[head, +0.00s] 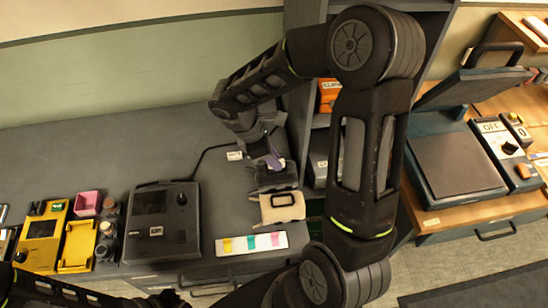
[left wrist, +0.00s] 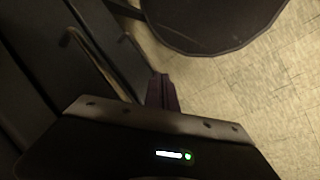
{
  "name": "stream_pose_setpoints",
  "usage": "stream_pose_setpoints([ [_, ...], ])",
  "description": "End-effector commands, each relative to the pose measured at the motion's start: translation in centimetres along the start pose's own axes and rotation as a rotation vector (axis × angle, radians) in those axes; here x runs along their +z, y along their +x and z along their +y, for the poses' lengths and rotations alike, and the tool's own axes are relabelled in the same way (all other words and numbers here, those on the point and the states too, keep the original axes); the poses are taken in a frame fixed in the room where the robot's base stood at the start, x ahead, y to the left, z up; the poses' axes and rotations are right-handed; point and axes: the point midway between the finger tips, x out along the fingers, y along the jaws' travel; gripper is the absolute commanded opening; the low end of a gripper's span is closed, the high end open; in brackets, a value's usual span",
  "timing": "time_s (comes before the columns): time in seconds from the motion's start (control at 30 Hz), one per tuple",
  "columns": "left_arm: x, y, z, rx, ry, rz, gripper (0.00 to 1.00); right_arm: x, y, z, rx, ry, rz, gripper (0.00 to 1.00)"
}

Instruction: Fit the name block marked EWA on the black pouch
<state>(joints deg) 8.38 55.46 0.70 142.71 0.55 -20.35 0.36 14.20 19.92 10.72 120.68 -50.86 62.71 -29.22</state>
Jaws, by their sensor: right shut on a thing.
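The black pouch (head: 268,181) lies on the grey counter behind a beige pouch. My right gripper (head: 273,161) reaches down from behind and is at the black pouch, hiding part of it. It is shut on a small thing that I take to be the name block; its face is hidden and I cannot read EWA. I cannot tell whether that block touches the pouch.
A beige pouch (head: 283,207) with a black frame lies in front of the black pouch. A black device (head: 162,220) stands left, then yellow units (head: 78,245) and a pink box (head: 88,203). A press-like machine (head: 455,160) stands right. The rear left counter is clear.

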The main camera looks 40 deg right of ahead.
Motion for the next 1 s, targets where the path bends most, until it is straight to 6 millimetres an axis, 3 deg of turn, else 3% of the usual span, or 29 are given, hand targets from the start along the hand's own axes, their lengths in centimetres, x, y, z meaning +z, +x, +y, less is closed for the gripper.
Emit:
stream_pose_setpoints([
  [0.63, -0.01, 0.70, -0.26, 0.000, 0.000, 0.000, 0.00, -0.33, 0.83, -0.01, 0.000, 0.000, 0.000, 0.00],
  [0.67, -0.01, 0.65, -0.24, 0.000, 0.000, 0.000, 0.00, -0.31, 0.77, -0.01, 0.000, 0.000, 0.000, 0.17],
  [0.93, -0.03, 0.61, -0.22, 0.000, 0.000, 0.000, 0.00, -0.29, 0.76, -0.01, -0.001, 0.000, 0.000, 0.39],
  [1.0, -0.15, 0.55, -0.13, 0.003, 0.002, 0.003, 0.00, -0.30, 0.69, 0.00, 0.000, 0.001, 0.000, 0.40],
])
